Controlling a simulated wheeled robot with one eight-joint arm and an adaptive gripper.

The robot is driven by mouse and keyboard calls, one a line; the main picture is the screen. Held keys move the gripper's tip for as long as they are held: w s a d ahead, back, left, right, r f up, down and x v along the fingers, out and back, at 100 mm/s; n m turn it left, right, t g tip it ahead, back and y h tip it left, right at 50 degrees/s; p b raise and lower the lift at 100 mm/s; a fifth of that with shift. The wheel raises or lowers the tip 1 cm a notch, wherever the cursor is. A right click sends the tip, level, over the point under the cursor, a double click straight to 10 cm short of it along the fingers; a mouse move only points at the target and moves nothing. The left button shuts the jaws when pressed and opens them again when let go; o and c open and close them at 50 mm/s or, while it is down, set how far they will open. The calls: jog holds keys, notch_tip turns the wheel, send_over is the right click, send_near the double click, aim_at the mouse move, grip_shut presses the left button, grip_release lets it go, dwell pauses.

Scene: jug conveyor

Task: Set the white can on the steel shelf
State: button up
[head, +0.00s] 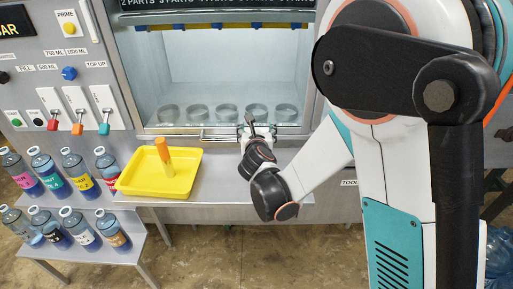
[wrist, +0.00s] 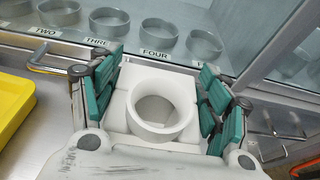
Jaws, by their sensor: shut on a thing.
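The white can (wrist: 165,132) fills the middle of the wrist view, with its round open mouth facing the camera. My gripper (wrist: 160,94) is shut on it, with green pads on its left and right sides. In the head view my gripper (head: 256,132) is at the front edge of the lit cabinet, above the steel shelf (head: 225,185), and mostly hides the can. The steel surface also shows at the left of the wrist view (wrist: 45,130). Whether the can touches the steel is hidden.
A yellow tray (head: 128,183) holding an orange-topped thing (head: 163,152) stands left of my gripper. A metal rail (head: 215,137) runs along the cabinet front. Grey rings (head: 227,112) stand behind numbered labels inside. Several blue bottles (head: 76,168) stand further left. Bare steel shows between tray and gripper.

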jog(key=shift+f+b, duration=1)
jog(key=shift+f, duration=1.6)
jog(key=o, duration=2.1)
jog(key=shift+r, duration=0.1)
jog(key=p+v, duration=0.2)
jog(key=v, duration=1)
jog(key=shift+d, duration=0.1)
